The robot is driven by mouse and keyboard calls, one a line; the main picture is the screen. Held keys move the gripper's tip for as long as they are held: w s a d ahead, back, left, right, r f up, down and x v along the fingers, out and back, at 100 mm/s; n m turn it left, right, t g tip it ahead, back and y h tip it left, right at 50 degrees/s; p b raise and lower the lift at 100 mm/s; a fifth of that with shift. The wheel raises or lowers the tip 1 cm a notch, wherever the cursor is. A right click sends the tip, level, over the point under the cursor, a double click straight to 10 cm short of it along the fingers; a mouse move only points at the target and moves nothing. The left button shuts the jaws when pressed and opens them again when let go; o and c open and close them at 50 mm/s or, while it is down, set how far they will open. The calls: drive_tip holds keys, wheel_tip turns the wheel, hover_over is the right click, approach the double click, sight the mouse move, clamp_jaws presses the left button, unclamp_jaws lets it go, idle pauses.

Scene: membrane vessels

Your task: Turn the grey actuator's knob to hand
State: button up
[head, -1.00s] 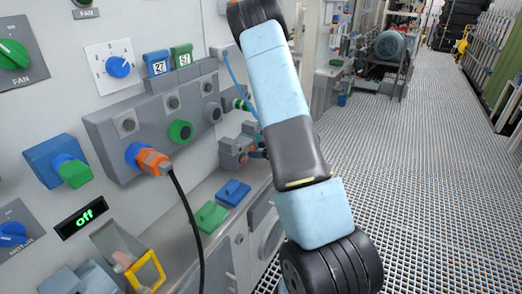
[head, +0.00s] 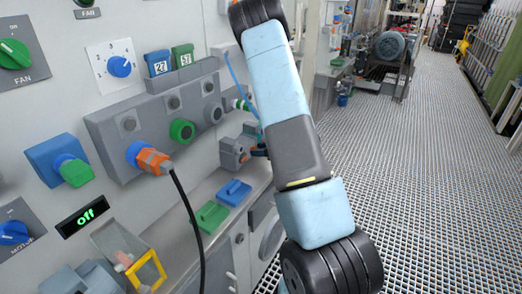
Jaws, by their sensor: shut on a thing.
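The grey actuator (head: 234,152) is a small grey block low on the wall panel, just left of my arm in the head view. A small dark part of my gripper (head: 259,152) shows at its right side, touching or very close to it. The rest of my gripper is hidden behind my pale blue and grey arm. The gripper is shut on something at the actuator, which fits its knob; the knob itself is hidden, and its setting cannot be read.
A grey housing (head: 155,118) with an orange plug (head: 153,160) and black cable (head: 188,213) is left of the actuator. Blue (head: 234,192) and green (head: 211,216) blocks lie on the ledge below. The grating floor (head: 430,170) on the right is clear.

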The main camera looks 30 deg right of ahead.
drive_tip(key=shift+d, duration=0.1)
drive_tip(key=n+h, duration=0.1)
drive_tip(key=n+t, duration=0.1)
drive_tip(key=n, duration=0.1)
drive_tip(key=n+t+h, duration=0.1)
drive_tip(key=shift+s+a+f+h, duration=0.15)
drive_tip(key=shift+s+a+h, duration=0.15)
drive_tip(key=n, duration=0.1)
drive_tip(key=n+t, duration=0.1)
drive_tip(key=n, duration=0.1)
drive_tip(key=n+t+h, duration=0.1)
drive_tip(key=n, duration=0.1)
drive_tip(key=shift+s+a+f, duration=0.15)
drive_tip(key=shift+a+f, duration=0.1)
drive_tip(key=shift+f, duration=0.1)
idle(0.4)
drive_tip(key=o, duration=1.1)
drive_tip(key=shift+a, duration=0.15)
drive_tip(key=shift+c, duration=0.2)
